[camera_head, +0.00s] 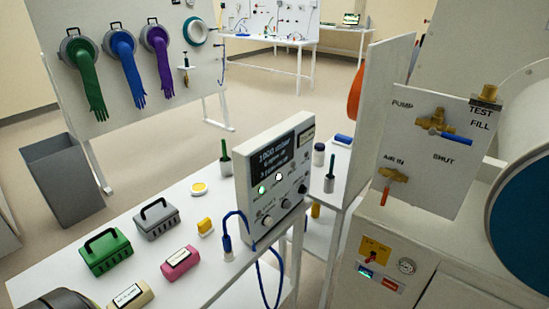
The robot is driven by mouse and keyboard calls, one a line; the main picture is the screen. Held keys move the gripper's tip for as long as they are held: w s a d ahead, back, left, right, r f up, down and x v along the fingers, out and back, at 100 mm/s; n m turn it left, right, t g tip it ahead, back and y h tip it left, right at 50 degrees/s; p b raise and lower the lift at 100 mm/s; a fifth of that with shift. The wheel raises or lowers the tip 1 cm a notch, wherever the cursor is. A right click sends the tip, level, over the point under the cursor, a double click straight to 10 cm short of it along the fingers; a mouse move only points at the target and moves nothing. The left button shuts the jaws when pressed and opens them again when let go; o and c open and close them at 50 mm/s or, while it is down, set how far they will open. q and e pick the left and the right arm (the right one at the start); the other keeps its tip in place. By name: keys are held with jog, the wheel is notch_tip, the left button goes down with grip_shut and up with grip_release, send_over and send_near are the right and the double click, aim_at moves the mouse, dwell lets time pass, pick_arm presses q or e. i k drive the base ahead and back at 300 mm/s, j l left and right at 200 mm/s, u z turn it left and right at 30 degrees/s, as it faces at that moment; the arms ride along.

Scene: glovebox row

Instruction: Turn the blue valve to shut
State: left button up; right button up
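The blue valve (440,132) is a blue lever on a brass body, mounted on a white upright panel (420,185) at the right. Its lever lies nearly level, sloping slightly down to the right, in the direction of the word FILL. The word SHUT is printed below it, TEST above right and PUMP to its upper left. Neither of my grippers is in view, and nothing touches the lever.
Below left on the panel is a brass valve with a red-orange handle (384,196), marked AIR IN. A large blue-faced cylinder (522,215) stands close at the right. A white control box (275,178) stands on the table to the left.

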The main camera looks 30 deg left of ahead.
aim_at(432, 132)
jog(key=l+u, duration=0.2)
jog(key=u, duration=0.25)
jog(key=l+u, duration=0.25)
jog(key=u, duration=0.2)
jog(key=l+u, duration=0.2)
jog(key=u, duration=0.25)
